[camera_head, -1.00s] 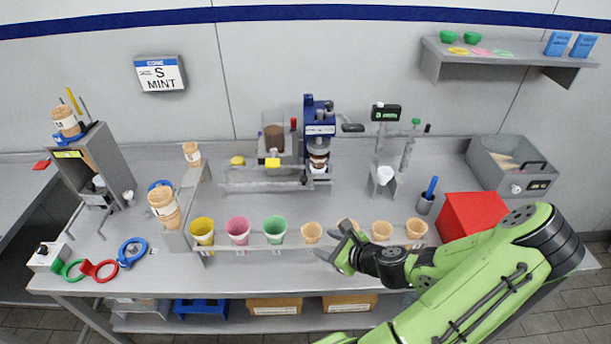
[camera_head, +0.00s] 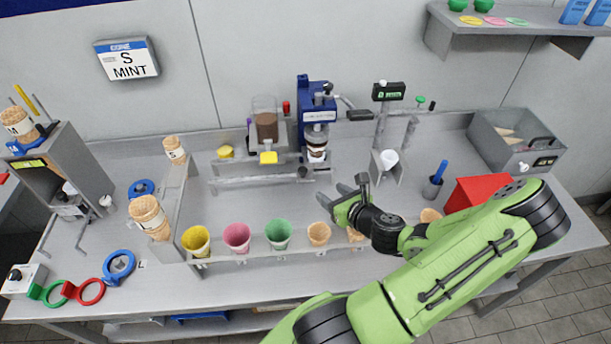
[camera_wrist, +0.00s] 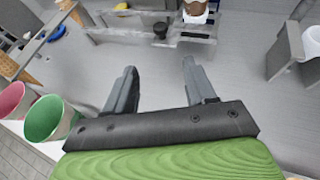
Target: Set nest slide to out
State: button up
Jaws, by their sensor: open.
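The nest slide appears to be the grey rail assembly (camera_head: 250,181) on the bench, below the blue press (camera_head: 317,115). A dark knob (camera_head: 302,171) stands at its right end, and a cup with a brown band (camera_head: 316,152) sits under the press head. In the wrist view, the rails (camera_wrist: 115,34), the dark knob (camera_wrist: 160,30) and part of the cup (camera_wrist: 195,8) are ahead of my fingers. My gripper (camera_head: 335,194) is open and empty, in front of and to the right of the knob. Its parted fingers also show in the wrist view (camera_wrist: 159,68).
A dispenser with a white funnel (camera_head: 388,160) stands right of the press. Bare bench lies between rack and rails.

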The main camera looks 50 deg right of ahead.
aim_at(304, 171)
jog(key=b+x, duration=0.1)
jog(key=x, duration=0.4)
jog(key=b+x, duration=0.1)
jog(key=x, duration=0.4)
jog(key=b+x, duration=0.1)
jog(key=x, duration=0.4)
jog(key=shift+w+d+r, duration=0.1)
jog(key=shift+w+r, duration=0.05)
jog(key=shift+r, duration=0.2)
jog(key=shift+b, duration=0.3)
grip_shut()
